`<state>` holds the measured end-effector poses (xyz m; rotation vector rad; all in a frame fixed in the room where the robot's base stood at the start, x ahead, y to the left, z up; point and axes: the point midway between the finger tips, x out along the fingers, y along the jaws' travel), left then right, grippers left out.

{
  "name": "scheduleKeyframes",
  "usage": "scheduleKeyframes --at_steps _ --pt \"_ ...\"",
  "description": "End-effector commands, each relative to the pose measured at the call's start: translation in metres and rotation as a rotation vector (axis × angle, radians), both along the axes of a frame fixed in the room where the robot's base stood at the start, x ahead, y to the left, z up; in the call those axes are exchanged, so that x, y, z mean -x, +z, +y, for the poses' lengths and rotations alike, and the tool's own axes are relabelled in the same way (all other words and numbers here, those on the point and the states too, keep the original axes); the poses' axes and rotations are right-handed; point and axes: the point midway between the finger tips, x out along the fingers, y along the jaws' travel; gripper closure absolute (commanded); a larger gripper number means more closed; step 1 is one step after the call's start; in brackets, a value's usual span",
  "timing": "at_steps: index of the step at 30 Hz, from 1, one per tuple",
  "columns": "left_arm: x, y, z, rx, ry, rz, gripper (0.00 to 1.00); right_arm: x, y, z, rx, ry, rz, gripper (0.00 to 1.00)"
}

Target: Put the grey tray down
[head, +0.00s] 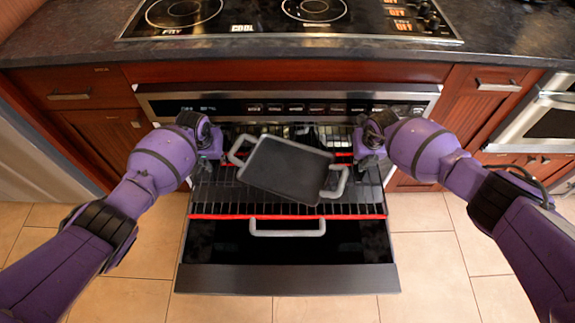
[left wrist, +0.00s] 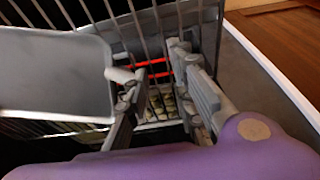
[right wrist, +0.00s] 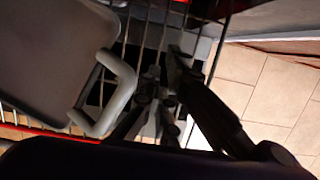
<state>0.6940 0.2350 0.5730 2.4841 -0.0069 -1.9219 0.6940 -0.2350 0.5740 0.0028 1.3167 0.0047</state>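The grey tray (head: 285,168) has a dark flat base and two light grey handles. It lies turned at an angle over the wire rack (head: 230,203) of the pulled-out oven drawer and appears to rest on it. My left gripper (head: 210,148) is open beside the tray's left handle (head: 238,150); in the left wrist view (left wrist: 160,85) the fingers are apart with nothing between them. My right gripper (head: 368,145) is at the right side, apart from the right handle (head: 336,182). In the right wrist view (right wrist: 165,85) its fingers are spread and empty, next to the handle (right wrist: 122,88).
The oven door (head: 285,278) is down, with a grey bar handle (head: 287,230) in front of the rack. A red strip (head: 220,216) runs along the rack's front. The cooktop (head: 290,15) and counter (head: 60,35) are above. Wooden cabinets (head: 95,140) flank the oven.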

Motion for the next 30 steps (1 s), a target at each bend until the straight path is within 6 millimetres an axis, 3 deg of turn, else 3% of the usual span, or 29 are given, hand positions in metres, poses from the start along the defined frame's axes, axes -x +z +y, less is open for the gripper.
scheduleKeyframes --at_steps 1,4,20,26,30 --pt "0.000 0.000 0.001 -0.001 0.001 0.001 0.77 0.000 0.000 -0.001 0.002 -0.001 0.001 0.88" --pt "0.000 0.000 0.001 -0.002 0.001 0.001 0.77 0.000 -0.001 -0.001 0.003 -0.002 0.001 0.76" --pt "0.001 0.001 0.002 -0.003 0.003 0.002 0.77 0.001 -0.001 -0.003 0.005 -0.002 0.002 0.76" --pt "0.005 0.017 0.002 -0.003 0.002 0.000 0.77 0.001 -0.001 -0.003 0.005 -0.002 0.002 0.76" --pt "0.011 0.043 0.003 -0.003 0.002 -0.002 0.77 0.001 -0.001 -0.003 0.005 -0.002 0.002 0.76"
